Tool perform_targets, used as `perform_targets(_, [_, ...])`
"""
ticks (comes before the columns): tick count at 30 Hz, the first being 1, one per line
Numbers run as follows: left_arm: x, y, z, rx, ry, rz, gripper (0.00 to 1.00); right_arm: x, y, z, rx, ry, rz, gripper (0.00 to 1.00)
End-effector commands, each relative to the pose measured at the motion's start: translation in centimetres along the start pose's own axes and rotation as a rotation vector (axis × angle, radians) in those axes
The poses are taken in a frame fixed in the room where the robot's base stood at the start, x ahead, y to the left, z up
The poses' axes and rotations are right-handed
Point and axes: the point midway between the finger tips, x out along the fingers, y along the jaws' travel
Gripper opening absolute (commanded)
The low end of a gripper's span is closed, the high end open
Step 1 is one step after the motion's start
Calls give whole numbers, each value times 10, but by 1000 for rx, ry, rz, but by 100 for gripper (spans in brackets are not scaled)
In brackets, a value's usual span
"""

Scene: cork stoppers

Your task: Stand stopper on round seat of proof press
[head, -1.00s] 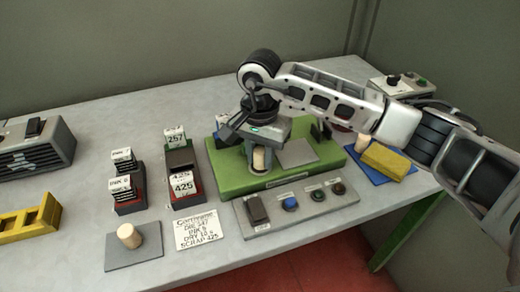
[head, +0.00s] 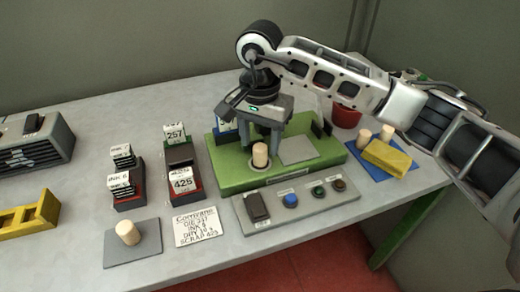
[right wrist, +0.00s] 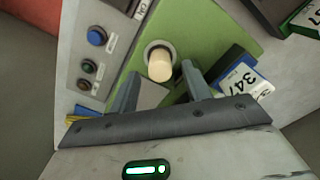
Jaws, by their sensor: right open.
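A tan cork stopper (head: 260,155) stands upright on the round seat (head: 254,164) of the green proof press (head: 225,180). In the right wrist view the stopper (right wrist: 160,66) is within the ring of the seat (right wrist: 150,48). My right gripper (head: 262,138) is above and behind the stopper. In the right wrist view its two fingers (right wrist: 163,88) are spread apart, with the stopper beyond their tips and nothing between them. Another stopper (head: 128,232) stands on a grey pad at the front left. My left gripper is not in view.
A control strip (head: 300,207) with a switch and buttons lies before the press. Card blocks (head: 182,185) stand to its left. A blue mat (head: 378,174) with a yellow sponge (head: 386,157) and two stoppers is at the right, near a red container (head: 346,116).

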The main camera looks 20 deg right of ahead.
Motion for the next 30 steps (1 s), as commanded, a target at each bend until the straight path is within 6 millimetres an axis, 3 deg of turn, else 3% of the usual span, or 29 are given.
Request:
perform_targets(6, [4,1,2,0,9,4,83,-48,-1,-1,0,3,-4,48])
perform_targets(12, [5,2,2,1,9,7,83,-77,0,0,0,1,-1,48])
perform_targets(30, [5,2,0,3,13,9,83,-86,0,0,0,0,1,48])
